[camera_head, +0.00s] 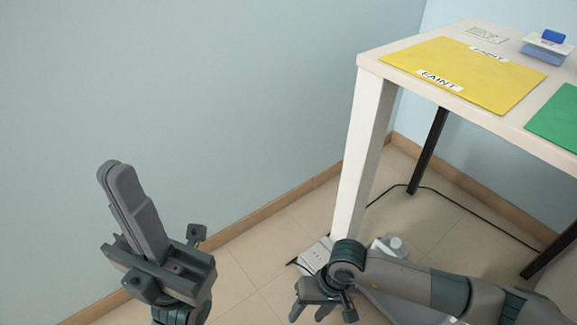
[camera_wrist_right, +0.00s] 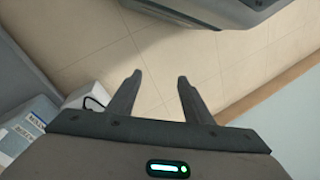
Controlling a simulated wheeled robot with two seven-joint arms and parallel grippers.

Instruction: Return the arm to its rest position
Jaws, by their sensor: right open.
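My left gripper (camera_head: 120,175) is raised at the left of the head view, fingers pointing up. Its two fingers lie together with nothing between them. My right gripper (camera_head: 312,311) hangs low at the bottom centre of the head view, beside and below the table. In the right wrist view its fingers (camera_wrist_right: 160,78) stand apart, with only bare floor between them. My right arm reaches in from the lower right. Neither gripper touches an object that I can see.
A white-legged table (camera_head: 365,140) at the right carries a yellow mat (camera_head: 450,65), a green mat (camera_head: 560,118) and a blue-and-white item (camera_head: 548,47). A white power strip (camera_head: 317,254) and a cable lie on the floor near its leg. A wall fills the left.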

